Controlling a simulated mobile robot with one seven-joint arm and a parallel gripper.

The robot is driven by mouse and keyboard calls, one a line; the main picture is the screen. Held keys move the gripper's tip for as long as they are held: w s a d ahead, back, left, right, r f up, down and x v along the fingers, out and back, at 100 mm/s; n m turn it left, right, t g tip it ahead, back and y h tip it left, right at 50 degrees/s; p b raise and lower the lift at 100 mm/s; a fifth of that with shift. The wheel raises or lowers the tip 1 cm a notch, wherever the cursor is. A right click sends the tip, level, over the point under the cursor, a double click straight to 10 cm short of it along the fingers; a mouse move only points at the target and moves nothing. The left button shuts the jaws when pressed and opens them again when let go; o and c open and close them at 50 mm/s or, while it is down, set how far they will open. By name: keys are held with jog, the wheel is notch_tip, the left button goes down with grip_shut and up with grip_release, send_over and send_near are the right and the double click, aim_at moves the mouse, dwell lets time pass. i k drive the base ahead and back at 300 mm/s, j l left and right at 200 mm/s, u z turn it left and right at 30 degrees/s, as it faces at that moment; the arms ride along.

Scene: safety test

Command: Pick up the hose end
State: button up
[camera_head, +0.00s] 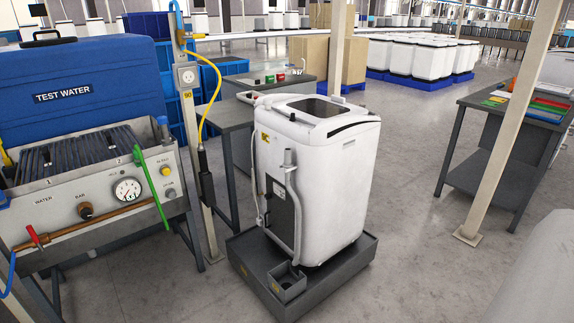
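A white top-loading washing machine (335,185) stands upright in a dark grey tray (345,270). A light grey hose (297,215) runs up its near side, and its upper end (289,158) points up beside the machine's wall. A thinner pale hose (257,190) runs along the left edge of that side. A small open grey box (287,281) sits at the tray's near side below the hoses. I cannot tell for sure which end the task means. My gripper is not in this view.
At left stands a test bench with gauge (127,190), levers and a blue TEST WATER tank (70,85). A yellow cable with a black handle (204,175) hangs by a post. A beige post (505,130) and dark table (490,175) stand right. Floor right of the tray is clear.

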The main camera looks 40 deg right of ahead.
aim_at(288, 164)
jog(key=i+j+z, duration=0.25)
jog(key=i, duration=0.3)
jog(key=i+j+z, duration=0.1)
jog(key=i+z, duration=0.15)
jog(key=i, duration=0.25)
jog(key=i+j+z, duration=0.25)
jog(key=i, duration=0.25)
jog(key=j, duration=0.1)
